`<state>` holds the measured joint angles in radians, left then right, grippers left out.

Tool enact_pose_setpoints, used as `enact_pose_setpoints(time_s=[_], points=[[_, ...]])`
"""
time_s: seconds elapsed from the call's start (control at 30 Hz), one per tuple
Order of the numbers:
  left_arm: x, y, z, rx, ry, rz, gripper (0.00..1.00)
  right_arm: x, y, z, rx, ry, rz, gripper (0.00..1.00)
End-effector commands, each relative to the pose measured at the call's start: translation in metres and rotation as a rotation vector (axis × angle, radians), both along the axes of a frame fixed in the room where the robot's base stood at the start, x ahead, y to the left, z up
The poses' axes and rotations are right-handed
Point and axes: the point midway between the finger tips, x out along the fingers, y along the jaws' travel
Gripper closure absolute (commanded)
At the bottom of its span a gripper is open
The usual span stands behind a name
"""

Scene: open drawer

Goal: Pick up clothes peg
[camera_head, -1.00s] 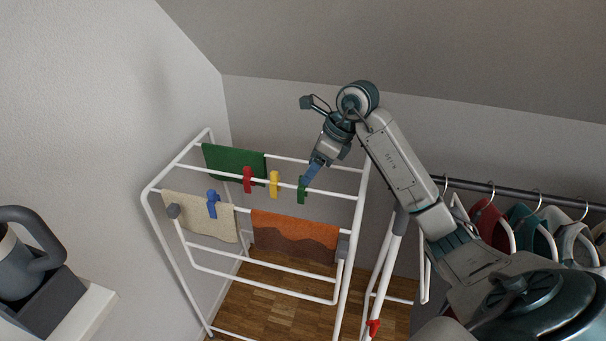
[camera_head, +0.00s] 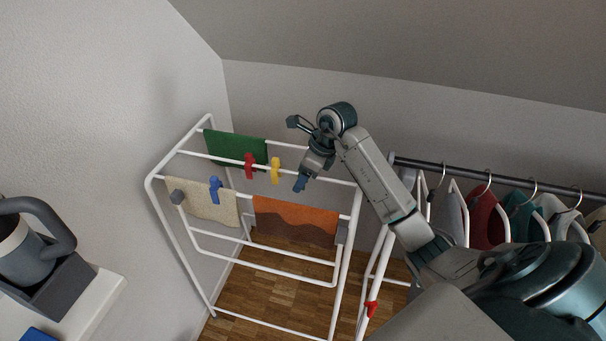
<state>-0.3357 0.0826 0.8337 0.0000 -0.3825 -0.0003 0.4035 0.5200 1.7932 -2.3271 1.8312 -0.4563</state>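Clothes pegs sit on the bars of a white drying rack (camera_head: 265,272): a red peg (camera_head: 250,166), a yellow peg (camera_head: 275,170) and a blue peg (camera_head: 215,189). I cannot tell whether the fingers are open or shut. My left gripper is not in view.
A green cloth (camera_head: 236,147), a beige cloth (camera_head: 212,207) and an orange-brown cloth (camera_head: 296,222) hang on the rack. Clothes hang on a rail (camera_head: 455,172) at right. A grey handled vessel (camera_head: 30,262) stands at left by a white shelf edge (camera_head: 92,312).

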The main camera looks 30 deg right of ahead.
Motion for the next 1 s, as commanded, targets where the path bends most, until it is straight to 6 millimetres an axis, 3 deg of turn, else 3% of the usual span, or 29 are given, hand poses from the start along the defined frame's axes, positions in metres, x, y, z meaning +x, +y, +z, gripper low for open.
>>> enact_pose_setpoints(time_s=[0.3, 0.53, 0.57, 1.0], points=[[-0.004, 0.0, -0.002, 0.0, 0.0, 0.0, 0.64, 0.002, 0.002, -0.006, 0.0, -0.001, 0.0, 0.41], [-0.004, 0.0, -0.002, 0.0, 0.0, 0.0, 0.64, 0.002, 0.002, -0.006, 0.0, -0.001, 0.0, 0.86], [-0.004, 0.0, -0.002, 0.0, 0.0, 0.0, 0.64, 0.002, 0.002, -0.006, 0.0, -0.001, 0.0, 0.88], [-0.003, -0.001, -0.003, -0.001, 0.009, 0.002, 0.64, 0.003, 0.001, 0.005, -0.001, -0.005, 0.001, 0.89]])
